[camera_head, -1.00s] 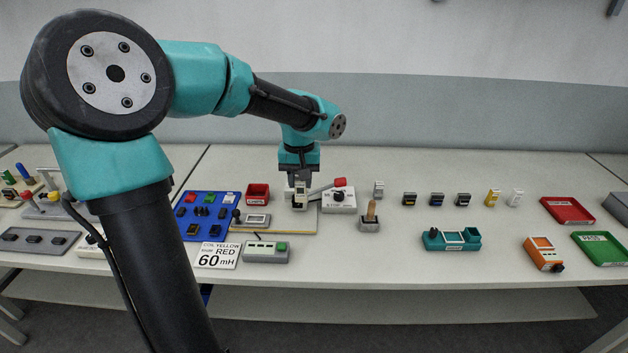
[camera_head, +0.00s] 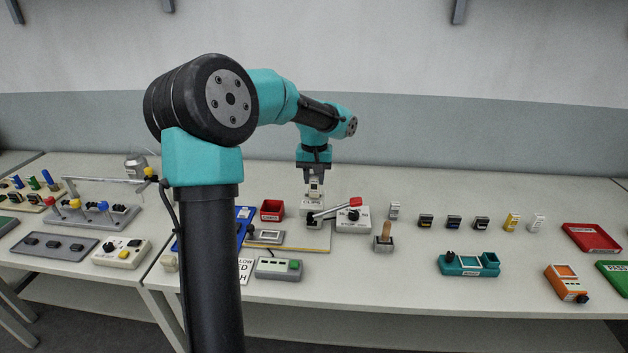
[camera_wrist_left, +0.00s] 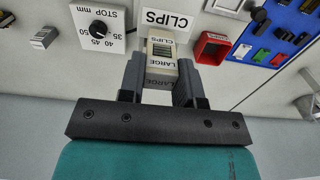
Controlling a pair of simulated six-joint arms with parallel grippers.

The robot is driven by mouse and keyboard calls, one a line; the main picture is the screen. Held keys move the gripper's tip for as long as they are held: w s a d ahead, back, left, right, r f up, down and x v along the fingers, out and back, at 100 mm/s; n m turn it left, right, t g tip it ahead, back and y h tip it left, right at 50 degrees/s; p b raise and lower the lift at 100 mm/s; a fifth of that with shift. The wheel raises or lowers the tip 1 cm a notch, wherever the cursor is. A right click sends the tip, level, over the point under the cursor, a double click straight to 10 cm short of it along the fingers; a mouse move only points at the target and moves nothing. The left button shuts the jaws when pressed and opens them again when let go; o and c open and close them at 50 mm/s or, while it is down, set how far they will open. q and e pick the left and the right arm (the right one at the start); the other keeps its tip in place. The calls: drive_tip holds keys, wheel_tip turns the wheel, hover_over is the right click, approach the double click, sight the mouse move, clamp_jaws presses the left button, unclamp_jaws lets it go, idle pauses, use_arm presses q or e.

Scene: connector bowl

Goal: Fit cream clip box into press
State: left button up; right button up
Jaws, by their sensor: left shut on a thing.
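My left gripper (camera_head: 314,180) is shut on the cream clip box (camera_head: 314,190) and holds it upright above the press (camera_head: 312,214). In the left wrist view the box (camera_wrist_left: 161,62), lettered LARGE CLIPS, sits between both fingers. The press has a lever with a red handle (camera_head: 355,202) slanting up to the right. A small gap seems to show between box and press, but the exact clearance is hard to tell. My right gripper is in neither view.
A white STOP mm dial box (camera_head: 352,219) stands right of the press, and a red bin (camera_head: 271,210) stands left. A wooden-handled stamp (camera_head: 385,238) is in front on the right. Several small clip boxes line the table to the right. My left arm hides part of the blue board (camera_head: 243,222).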

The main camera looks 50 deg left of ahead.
sight(314, 179)
use_arm(q)
drive_tip(key=w+a, duration=0.3)
drive_tip(key=shift+a+f, duration=0.25)
drive_tip(key=shift+a, duration=0.05)
drive_tip(key=shift+f, duration=1.75)
drive_tip(key=shift+f, duration=0.15)
drive_tip(key=o, duration=0.9)
drive_tip(key=shift+o, duration=0.2)
